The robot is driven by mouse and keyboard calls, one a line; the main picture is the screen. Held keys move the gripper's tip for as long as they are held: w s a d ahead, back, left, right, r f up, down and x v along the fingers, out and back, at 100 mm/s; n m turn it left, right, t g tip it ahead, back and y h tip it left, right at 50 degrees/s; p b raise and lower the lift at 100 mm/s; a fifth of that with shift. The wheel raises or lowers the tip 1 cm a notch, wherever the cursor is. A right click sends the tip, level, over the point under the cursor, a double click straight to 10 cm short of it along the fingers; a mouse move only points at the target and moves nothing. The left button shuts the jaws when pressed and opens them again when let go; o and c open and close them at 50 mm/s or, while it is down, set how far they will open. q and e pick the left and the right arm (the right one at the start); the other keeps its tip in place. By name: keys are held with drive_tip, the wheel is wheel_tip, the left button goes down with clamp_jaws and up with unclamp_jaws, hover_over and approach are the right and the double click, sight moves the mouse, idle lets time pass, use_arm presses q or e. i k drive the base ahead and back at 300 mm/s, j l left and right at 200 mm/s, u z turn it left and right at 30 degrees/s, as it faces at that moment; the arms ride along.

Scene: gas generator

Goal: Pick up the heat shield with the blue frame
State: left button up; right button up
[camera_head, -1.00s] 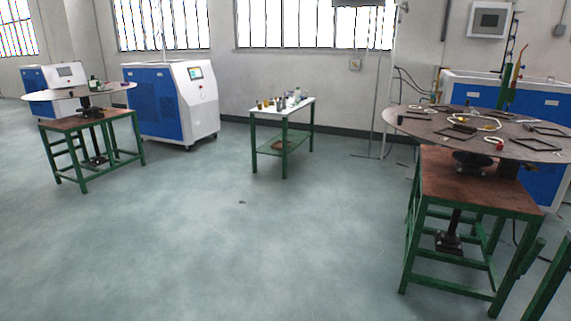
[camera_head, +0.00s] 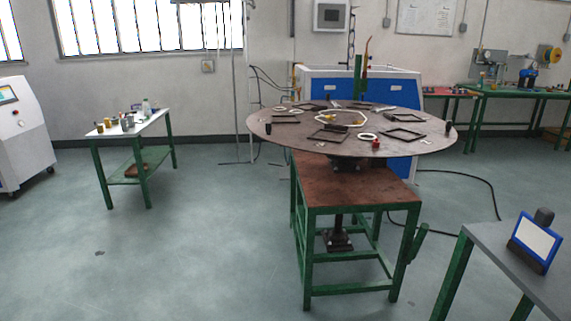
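A panel with a blue frame and a pale face (camera_head: 536,243), which looks like the heat shield, stands tilted on a grey table (camera_head: 490,240) at the lower right. A dark knob-like part (camera_head: 543,216) shows behind its top edge. It is some way off and nothing of mine touches it. Neither of my grippers is in view.
A round turntable (camera_head: 290,148) with several dark frames and pale rings stands on a green-legged table (camera_head: 350,185) in the middle. A small white table (camera_head: 130,126) with small items is at left. Floor at the lower left is clear.

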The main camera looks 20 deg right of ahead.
sight(533, 234)
drive_tip(key=i+l+z, duration=0.1)
drive_tip(key=i+z, duration=0.2)
drive_tip(key=i, duration=0.3)
drive_tip(key=i+j+z, duration=0.1)
drive_tip(key=i+z, duration=0.2)
drive_tip(key=i, duration=0.35)
drive_tip(key=i+u, duration=0.2)
drive_tip(key=u, duration=0.15)
drive_tip(key=i+l+u, duration=0.1)
drive_tip(key=u, duration=0.25)
drive_tip(key=i+l+u, duration=0.15)
drive_tip(key=i+u, duration=0.2)
drive_tip(key=u, duration=0.75)
drive_tip(key=l+u, duration=0.1)
drive_tip(key=u, duration=2.15)
drive_tip(key=k+u, duration=0.1)
drive_tip(key=u, duration=1.4)
drive_tip(key=k+u, duration=0.1)
drive_tip(key=u, duration=1.4)
